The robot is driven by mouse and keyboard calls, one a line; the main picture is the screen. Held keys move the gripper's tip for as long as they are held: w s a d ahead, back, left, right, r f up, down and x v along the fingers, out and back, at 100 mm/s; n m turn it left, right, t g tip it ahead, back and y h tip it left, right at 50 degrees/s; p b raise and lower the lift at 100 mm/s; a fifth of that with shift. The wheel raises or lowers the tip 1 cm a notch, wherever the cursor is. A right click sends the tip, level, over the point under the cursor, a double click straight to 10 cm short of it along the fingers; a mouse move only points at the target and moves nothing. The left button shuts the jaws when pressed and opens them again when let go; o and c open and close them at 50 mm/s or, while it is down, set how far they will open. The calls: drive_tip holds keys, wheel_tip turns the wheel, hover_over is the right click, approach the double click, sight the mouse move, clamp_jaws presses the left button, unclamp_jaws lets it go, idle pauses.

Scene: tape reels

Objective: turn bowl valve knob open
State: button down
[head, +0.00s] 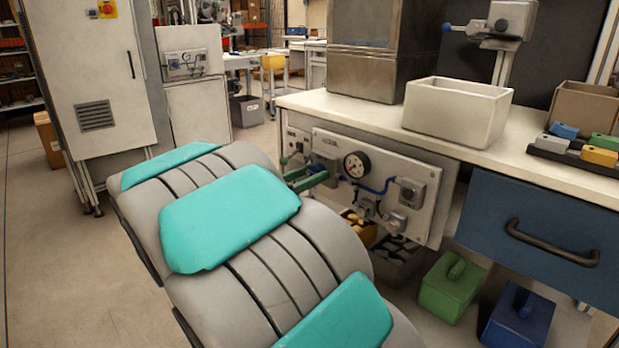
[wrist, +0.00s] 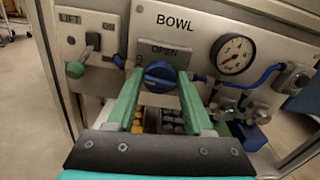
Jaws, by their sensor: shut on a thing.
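The bowl valve knob (wrist: 160,75) is a round blue knob on a grey panel (wrist: 140,14) marked BOWL, just below a plate (wrist: 166,50) that reads OPEN. My gripper (wrist: 160,84) has two green fingers, one on each side of the knob, and is shut on it. The knob's grip bar looks roughly level across the picture. In the head view my gripper (head: 308,178) reaches the left part of the panel under the bench, and my arm hides part of that panel. The knob itself is hard to make out there.
A pressure gauge (wrist: 232,54) with blue tubing sits right of the knob. A LIFT lever with a green ball (wrist: 76,69) is close on the left. Valve fittings (wrist: 252,108) stick out at lower right. Green (head: 450,287) and blue (head: 517,317) boxes stand on the floor.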

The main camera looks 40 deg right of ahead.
drive_tip(key=shift+s+f+m+b, duration=0.1)
drive_tip(key=shift+f+m+b, duration=0.05)
drive_tip(key=shift+m+b, duration=3.5)
drive_tip(key=shift+s+f+m+b, duration=0.1)
drive_tip(key=shift+m+b, duration=2.4)
drive_tip(key=shift+m, duration=2.25)
drive_tip(key=shift+c, duration=1.5)
unclamp_jaws()
drive_tip(key=shift+r, duration=0.1)
